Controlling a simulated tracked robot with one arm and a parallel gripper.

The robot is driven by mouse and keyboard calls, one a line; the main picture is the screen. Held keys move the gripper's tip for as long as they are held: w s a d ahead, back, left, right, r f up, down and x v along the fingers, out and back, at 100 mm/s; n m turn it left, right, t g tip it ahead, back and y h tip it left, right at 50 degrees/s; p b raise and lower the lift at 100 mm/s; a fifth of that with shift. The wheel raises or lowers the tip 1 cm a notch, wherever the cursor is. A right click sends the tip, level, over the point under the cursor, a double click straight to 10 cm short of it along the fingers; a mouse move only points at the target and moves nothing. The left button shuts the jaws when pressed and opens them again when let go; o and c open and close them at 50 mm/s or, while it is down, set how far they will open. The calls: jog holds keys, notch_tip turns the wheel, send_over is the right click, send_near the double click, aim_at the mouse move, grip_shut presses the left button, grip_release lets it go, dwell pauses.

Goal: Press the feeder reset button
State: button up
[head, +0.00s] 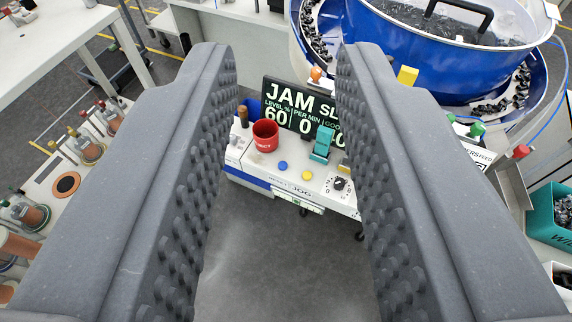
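My gripper (287,72) is open, with its two dark studded fingers wide apart and nothing between them. Between and beyond the fingers stands a white control panel (268,168) with a display (290,100) that reads "JAM". On the panel's left part is a red open-topped cylinder (265,136) with small white lettering that seems to read "RESET". Its inside is mostly hidden, so I cannot tell whether a button sits in it. The fingers appear apart from the panel.
A teal lever (322,143) and a black dial (338,184) are on the panel's right. A brown-topped post (243,116) stands left of the red cylinder. A large blue bowl feeder (415,75) is behind right. Grey floor below is clear.

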grip_shut()
dwell(1.4)
